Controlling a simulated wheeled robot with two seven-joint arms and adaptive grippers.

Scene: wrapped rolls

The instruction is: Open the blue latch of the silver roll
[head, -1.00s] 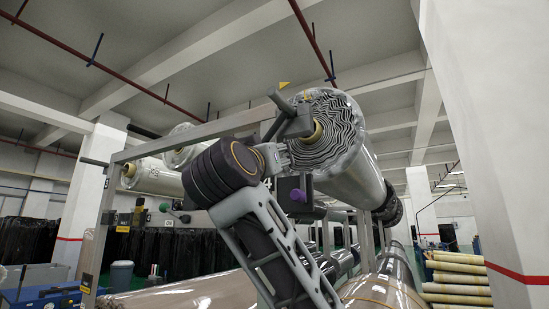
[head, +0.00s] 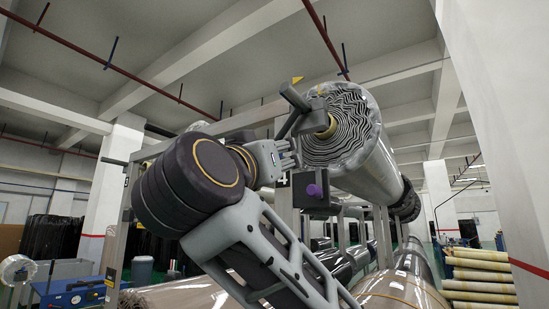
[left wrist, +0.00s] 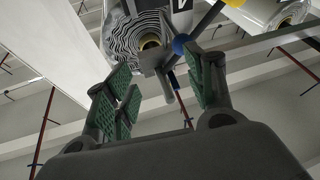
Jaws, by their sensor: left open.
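The silver roll (head: 368,165) hangs on the rack, its wavy wrapped end around a yellow core facing me. It also shows at the top of the left wrist view (left wrist: 126,38). A grey latch with a lever (head: 295,98) sits at the core. In the left wrist view a blue ball-shaped part of the latch (left wrist: 181,44) shows just beyond the right-hand finger. My left gripper (head: 291,153) is open, left of the roll end and below the lever. My right gripper is out of sight.
A dark box with a purple knob (head: 314,190) is on the rack post just below the gripper. A large wrapped roll (head: 400,285) lies low in front. Yellow rolls (head: 480,275) are stacked at right, beside a white pillar (head: 500,120).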

